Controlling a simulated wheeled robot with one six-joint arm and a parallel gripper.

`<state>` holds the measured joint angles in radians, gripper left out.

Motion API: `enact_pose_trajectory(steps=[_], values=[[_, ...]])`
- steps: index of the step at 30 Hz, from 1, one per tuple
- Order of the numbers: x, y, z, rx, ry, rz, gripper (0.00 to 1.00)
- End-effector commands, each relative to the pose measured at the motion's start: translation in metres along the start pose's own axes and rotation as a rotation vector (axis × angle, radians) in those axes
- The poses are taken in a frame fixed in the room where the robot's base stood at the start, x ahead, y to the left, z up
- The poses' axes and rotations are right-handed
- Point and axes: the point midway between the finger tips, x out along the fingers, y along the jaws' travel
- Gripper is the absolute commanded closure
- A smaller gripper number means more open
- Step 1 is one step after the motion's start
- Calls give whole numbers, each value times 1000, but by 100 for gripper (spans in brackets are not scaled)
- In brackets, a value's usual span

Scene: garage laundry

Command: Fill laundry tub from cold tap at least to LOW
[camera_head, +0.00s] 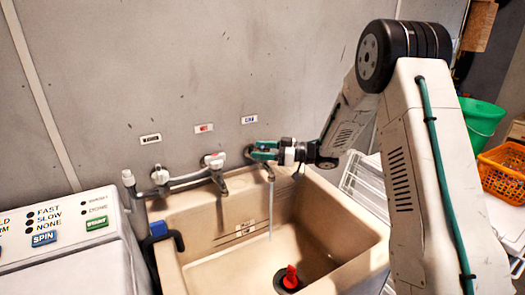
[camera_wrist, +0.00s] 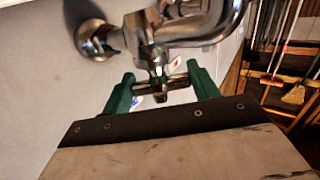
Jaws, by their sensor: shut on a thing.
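The beige laundry tub (camera_head: 345,232) stands against the wall, with small level marks (camera_head: 245,229) on its inner back wall. A red plug (camera_head: 289,277) stands at the dark drain in the tub floor; I cannot tell whether it is seated. My gripper (camera_head: 264,151) is shut on the handle of the rightmost tap (camera_head: 268,171), below the blue label (camera_head: 249,119). The wrist view shows my green fingers (camera_wrist: 163,90) on both sides of the tap's cross handle (camera_wrist: 152,86). A thin stream of water (camera_head: 270,208) falls from the spout. No clear water surface shows.
The middle tap (camera_head: 215,163) has a red label (camera_head: 204,128), and another valve (camera_head: 160,176) is left of it. A washing machine (camera_head: 65,255) stands left. A white rack (camera_head: 362,180), green bucket (camera_head: 481,120) and orange basket (camera_head: 504,168) are right.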

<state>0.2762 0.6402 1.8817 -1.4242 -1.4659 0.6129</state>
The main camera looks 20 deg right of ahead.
Motion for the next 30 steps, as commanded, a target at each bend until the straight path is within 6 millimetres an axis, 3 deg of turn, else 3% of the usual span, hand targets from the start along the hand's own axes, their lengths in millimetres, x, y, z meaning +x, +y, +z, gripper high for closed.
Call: enact_pose_trajectory(steps=[10, 27, 28, 30], values=[[0, 0, 0, 0, 1, -151, 63], [0, 0, -1, -2, 2, -182, 63], [0, 0, -1, -2, 2, -182, 34], [0, 0, -1, -2, 2, -182, 18]])
